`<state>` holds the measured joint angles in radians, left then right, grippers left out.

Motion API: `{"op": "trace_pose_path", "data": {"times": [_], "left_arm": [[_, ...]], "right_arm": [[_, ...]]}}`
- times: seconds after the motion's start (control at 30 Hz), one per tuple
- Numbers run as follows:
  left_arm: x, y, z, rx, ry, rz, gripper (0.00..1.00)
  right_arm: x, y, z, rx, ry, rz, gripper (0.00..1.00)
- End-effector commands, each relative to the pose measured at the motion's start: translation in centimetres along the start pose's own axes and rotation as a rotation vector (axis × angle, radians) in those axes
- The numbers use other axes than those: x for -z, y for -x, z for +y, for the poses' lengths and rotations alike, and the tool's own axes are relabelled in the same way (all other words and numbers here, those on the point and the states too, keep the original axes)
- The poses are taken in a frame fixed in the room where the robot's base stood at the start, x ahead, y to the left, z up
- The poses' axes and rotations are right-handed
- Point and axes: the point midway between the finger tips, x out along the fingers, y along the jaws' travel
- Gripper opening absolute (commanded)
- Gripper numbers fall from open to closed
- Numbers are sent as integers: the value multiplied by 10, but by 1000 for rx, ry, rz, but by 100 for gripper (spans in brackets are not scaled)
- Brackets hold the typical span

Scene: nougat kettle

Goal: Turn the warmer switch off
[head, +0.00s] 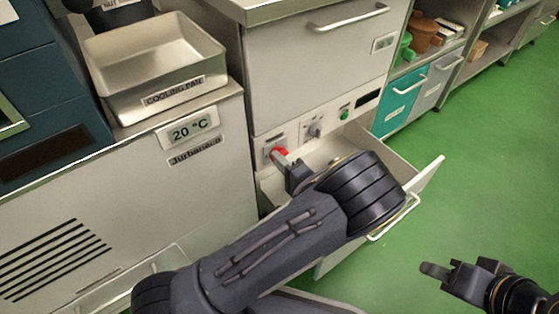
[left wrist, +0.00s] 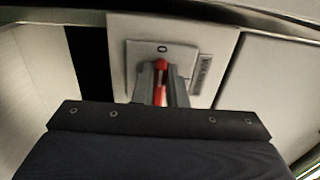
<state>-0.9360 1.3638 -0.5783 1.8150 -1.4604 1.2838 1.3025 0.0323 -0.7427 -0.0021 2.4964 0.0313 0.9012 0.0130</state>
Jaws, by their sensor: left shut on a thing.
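The red warmer switch (head: 279,152) sits on a pale plate at the left of the control panel, below the upper cabinet front. In the left wrist view the red switch (left wrist: 160,66) shows between my two grey fingers, with an "O" mark just above it on the plate. My left gripper (head: 282,160) is shut on the switch; the fingers hide part of it, and its exact setting is hard to read. My right gripper (head: 436,270) is away at the lower right over the green floor, with nothing seen in it; its finger gap is unclear.
A grey knob (head: 315,131) and a green button (head: 344,115) sit right of the switch. An open drawer (head: 427,185) juts out below the panel, under my left arm. A cooling pan (head: 150,62) stands on the left unit. Green floor at right is clear.

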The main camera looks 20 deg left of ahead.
Motion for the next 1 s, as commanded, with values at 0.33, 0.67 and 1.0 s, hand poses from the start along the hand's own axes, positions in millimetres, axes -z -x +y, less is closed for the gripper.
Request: {"op": "trace_pose_path", "data": {"times": [0.33, 0.67, 1.0], "left_arm": [[0, 0, 1, -1, 0, -1, 34], [1, 19, -2, 0, 0, 4, 34], [0, 71, -1, -1, 0, 2, 34]], "right_arm": [[0, 0, 0, 0, 0, 0, 36], [4, 7, -3, 0, 0, 0, 36], [10, 20, -9, 0, 0, 0, 36]]}}
